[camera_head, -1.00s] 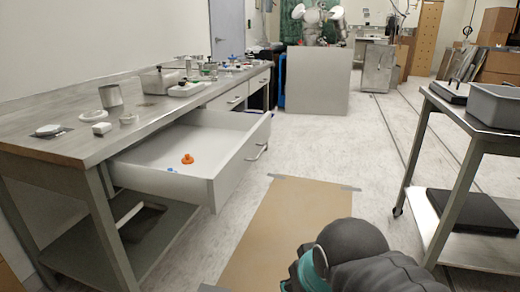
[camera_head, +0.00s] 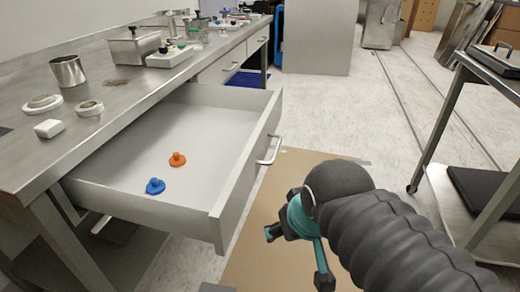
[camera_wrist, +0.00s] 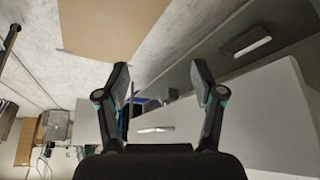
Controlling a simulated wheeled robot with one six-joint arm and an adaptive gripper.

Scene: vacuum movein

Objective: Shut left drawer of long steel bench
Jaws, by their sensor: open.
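The long steel bench (camera_head: 125,85) runs along the left in the head view. Its left drawer (camera_head: 215,150) is pulled well out, a white box with a bar handle (camera_head: 269,150) on its front. Inside lie an orange knobbed piece (camera_head: 177,160) and a blue one (camera_head: 155,186). My gripper (camera_head: 297,257) is open and empty, to the right of the drawer's near front corner and apart from it. In the wrist view, the open gripper (camera_wrist: 160,70) shows both fingers, with a grey panel bearing a handle (camera_wrist: 246,42) to their right, seemingly the drawer front.
The bench's other drawers (camera_head: 225,65) look shut. A steel cart (camera_head: 450,110) stands at the right. A brown floor mat (camera_head: 258,225) lies in front of the drawer. Several containers, including a metal cup (camera_head: 68,71), stand on the benchtop. The aisle floor between is clear.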

